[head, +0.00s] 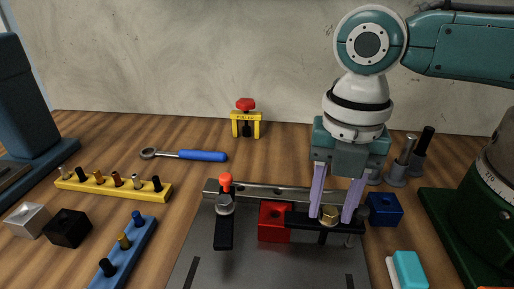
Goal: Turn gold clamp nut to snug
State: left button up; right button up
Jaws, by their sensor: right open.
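The gold clamp nut (328,215) sits on the black clamp bar (296,222), which reaches over the edge of a red block (272,208) on the grey plate (270,265). My right gripper (332,218) comes down from above with its two purple fingers at the nut, one on each side. The fingers look spread, and I cannot tell whether they touch the nut. A second clamp with an orange-red tip (226,182) stands on the left of the plate. My left gripper is not in view.
Yellow (110,186) and blue (125,255) bit racks are at the left. A blue block (384,209) and a dark green machine base (450,230) are at the right.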

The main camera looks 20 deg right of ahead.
grip_shut()
jog(key=shift+r, duration=0.1)
dwell(0.4)
